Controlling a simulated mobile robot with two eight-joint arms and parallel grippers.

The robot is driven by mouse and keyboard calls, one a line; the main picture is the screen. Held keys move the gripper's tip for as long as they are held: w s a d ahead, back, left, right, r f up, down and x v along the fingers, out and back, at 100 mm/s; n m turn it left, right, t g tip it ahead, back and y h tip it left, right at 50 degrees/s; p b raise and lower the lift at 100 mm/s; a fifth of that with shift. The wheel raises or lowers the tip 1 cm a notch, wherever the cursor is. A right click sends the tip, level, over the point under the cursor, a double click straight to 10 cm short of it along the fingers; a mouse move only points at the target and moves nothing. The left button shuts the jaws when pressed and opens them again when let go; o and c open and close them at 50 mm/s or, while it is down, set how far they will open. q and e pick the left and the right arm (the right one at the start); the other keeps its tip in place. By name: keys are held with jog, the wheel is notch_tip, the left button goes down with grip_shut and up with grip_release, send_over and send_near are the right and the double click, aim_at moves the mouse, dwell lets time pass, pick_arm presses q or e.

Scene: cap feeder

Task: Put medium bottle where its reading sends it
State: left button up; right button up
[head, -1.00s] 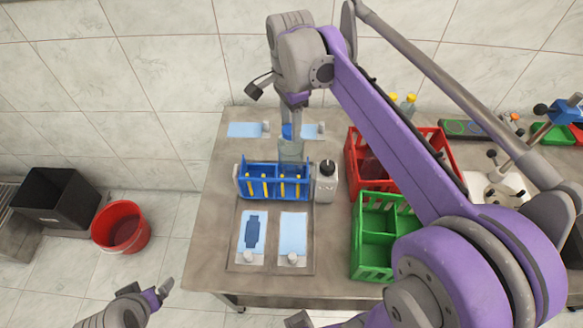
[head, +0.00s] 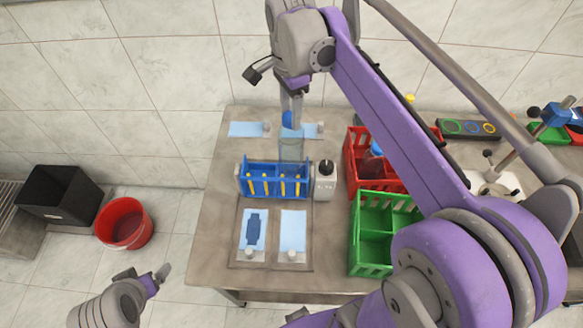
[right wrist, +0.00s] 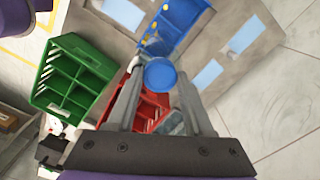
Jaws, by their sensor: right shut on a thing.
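A clear bottle (head: 291,150) with a blue cap (head: 287,119) hangs upright in my right gripper (head: 291,108), which is shut on it at the cap end. It is above or just behind the blue rack (head: 243,190); whether its base touches anything is unclear. In the right wrist view the blue cap (right wrist: 160,75) sits between the fingers. A small white-grey device (head: 325,185) with a black top stands right of the rack; its display shows digits too small to read surely. My left gripper (head: 161,276) is over the floor at lower left, its jaws unclear.
A red crate (head: 353,172) holding a blue-capped bottle (head: 376,149) and an open green crate (head: 362,250) stand on the right. Light blue pads (head: 293,230) lie in front of the rack. A red bucket (head: 125,224) and black bin (head: 55,195) stand on the floor.

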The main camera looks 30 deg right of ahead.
pick_arm(q)
jog(key=shift+w+r+p, duration=0.35)
jog(key=shift+r, duration=0.25)
jog(key=shift+w+r+p, duration=0.3)
jog(key=shift+w+r, duration=0.05)
jog(key=shift+r, duration=0.2)
pick_arm(e)
jog(key=shift+r, duration=1.6)
pick_arm(q)
jog(key=shift+s, duration=0.1)
